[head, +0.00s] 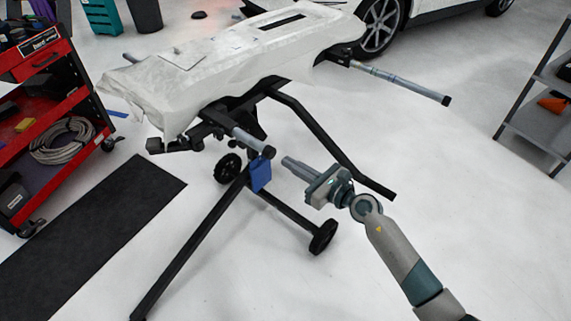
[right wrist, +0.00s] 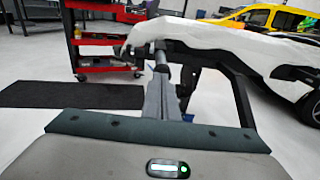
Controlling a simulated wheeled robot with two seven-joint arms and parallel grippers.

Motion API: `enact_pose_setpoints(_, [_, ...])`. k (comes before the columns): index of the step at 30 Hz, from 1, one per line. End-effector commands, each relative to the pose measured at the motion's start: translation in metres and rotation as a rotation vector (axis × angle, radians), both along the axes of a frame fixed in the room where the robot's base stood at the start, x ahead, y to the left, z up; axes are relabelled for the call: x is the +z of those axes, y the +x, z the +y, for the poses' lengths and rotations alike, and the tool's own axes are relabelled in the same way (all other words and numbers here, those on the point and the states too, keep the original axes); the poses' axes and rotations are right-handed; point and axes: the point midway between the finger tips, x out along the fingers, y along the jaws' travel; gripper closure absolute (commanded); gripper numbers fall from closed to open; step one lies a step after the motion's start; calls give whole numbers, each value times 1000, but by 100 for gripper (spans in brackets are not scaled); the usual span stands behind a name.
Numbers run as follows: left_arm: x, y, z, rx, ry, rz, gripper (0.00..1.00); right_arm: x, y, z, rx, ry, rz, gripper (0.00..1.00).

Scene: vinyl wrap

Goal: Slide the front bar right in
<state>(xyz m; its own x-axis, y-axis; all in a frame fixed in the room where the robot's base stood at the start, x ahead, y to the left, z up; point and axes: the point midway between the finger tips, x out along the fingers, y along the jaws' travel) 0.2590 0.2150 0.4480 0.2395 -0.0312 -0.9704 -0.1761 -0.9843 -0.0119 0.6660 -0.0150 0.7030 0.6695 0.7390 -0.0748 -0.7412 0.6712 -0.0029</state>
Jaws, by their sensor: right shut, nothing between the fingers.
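The black work stand (head: 320,135) carries a white-wrapped panel (head: 230,65). A short grey bar (head: 248,140) with a black end cap (head: 268,152) sticks out from the stand's near side. It also shows in the right wrist view (right wrist: 161,65). A second, longer grey bar (head: 405,82) sticks out far at the right. My right gripper (head: 286,162) is shut and empty, its tips close to the short bar's cap; I cannot tell whether they touch. Its fingers show in the right wrist view (right wrist: 160,98). My left gripper is not in view.
A blue piece (head: 261,174) hangs below the short bar. The stand's legs and wheels (head: 323,236) spread over the floor. A red tool cart (head: 50,120) and a black mat (head: 90,230) are at left, a grey shelf (head: 535,120) at right. The right floor is clear.

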Motion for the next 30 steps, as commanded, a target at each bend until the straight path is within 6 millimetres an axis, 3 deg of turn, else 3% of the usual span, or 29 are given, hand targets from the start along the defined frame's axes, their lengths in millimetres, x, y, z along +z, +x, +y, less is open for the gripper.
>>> enact_pose_setpoints(16, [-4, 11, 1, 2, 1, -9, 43, 5, -51, -57, -1, -4, 0, 100])
enact_pose_setpoints(30, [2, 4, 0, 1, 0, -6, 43, 7, -60, -67, -1, -1, 1, 100])
